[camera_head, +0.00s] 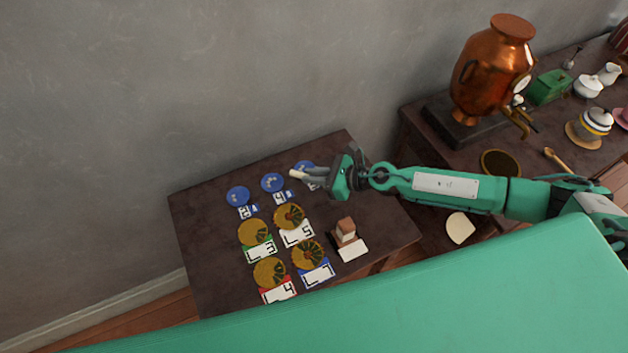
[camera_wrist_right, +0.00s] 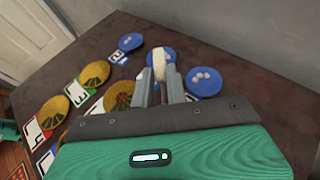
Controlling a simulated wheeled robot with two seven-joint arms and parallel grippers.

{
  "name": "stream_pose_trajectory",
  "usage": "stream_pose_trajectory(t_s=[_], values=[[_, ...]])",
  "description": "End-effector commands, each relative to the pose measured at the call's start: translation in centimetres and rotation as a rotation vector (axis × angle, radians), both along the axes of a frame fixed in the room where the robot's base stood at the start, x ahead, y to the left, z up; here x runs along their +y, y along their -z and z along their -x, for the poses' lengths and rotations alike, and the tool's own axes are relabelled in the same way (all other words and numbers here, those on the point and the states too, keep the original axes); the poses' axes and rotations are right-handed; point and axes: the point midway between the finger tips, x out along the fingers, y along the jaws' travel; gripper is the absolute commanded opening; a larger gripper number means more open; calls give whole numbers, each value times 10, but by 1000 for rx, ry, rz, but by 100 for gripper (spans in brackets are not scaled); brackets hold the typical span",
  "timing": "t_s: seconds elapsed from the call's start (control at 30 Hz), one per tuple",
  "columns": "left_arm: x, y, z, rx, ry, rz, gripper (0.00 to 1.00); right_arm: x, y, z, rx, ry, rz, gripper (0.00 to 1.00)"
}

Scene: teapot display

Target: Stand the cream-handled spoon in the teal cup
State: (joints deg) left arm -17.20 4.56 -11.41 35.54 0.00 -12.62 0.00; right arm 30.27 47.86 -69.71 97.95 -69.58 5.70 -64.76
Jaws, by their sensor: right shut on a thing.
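My right gripper (camera_head: 311,176) reaches in from the right over the left table. It is shut on a small cream block-like piece (camera_head: 297,174). In the right wrist view the cream piece (camera_wrist_right: 160,61) shows between the fingertips (camera_wrist_right: 159,76), above the dark table among the blue discs. I cannot tell whether this piece is part of the cream-handled spoon. A tan spoon (camera_head: 555,158) lies on the right table; its handle does not look clearly cream. I see no teal cup. My left gripper is not in view.
The left table (camera_head: 205,283) carries blue discs (camera_head: 238,196), gold discs (camera_head: 254,232) with number cards, and a small block stand (camera_head: 346,235). The right table holds a copper urn (camera_head: 490,75), a green box (camera_head: 549,87) and white pots (camera_head: 588,87). A wall (camera_head: 150,80) stands behind.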

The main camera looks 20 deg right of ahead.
Motion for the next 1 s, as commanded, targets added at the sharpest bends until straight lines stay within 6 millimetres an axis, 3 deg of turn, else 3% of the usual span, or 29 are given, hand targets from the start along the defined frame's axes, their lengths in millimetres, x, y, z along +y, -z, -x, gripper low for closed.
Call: stream_pose_trajectory(t_s=[0.03, 0.1, 0.43, 0.7, 1.0], values=[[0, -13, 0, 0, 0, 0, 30, -1, -21, -1, -7, -2, 2, 0], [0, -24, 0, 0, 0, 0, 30, 0, -36, -1, -5, -2, 3, 0], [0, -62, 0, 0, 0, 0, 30, 0, -94, -1, -3, -1, 0, 0], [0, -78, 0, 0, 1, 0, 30, 0, -118, 0, 0, -1, 0, 0], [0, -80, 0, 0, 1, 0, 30, 1, -124, 0, -1, 0, -1, 0]])
